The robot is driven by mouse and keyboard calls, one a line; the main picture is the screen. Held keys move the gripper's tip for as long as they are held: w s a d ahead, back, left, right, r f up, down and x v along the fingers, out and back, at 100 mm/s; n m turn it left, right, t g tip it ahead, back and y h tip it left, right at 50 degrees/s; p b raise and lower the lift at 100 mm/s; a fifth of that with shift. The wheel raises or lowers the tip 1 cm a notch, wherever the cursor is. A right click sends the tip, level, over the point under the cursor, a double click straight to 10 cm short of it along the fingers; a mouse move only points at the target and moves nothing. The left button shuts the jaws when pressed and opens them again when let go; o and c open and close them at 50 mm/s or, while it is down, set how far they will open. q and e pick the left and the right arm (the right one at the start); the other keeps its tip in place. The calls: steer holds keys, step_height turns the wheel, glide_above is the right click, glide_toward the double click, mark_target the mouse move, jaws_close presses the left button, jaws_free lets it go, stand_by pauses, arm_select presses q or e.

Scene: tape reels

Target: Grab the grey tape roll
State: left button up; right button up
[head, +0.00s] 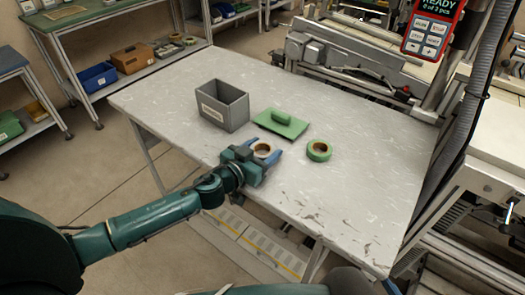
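The grey tape roll (263,149), pale with a brownish core, lies near the middle of the grey table (350,200). My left gripper (264,153) reaches in from the lower left, its blue fingers spread on either side of the roll. The fingers look open around it; whether they touch it is too small to tell. The gripper hides the roll's near side. A green tape roll (319,150) lies apart to the right. My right gripper is not in view.
A grey bin (223,106) with a label stands behind and left of the roll. A green pad with a handle (281,122) lies just behind it. The table's right part is clear. Machinery (345,60) stands along the far edge.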

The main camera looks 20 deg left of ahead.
arm_select(q)
steer(key=c, duration=0.4)
steer(key=shift+r, duration=0.1)
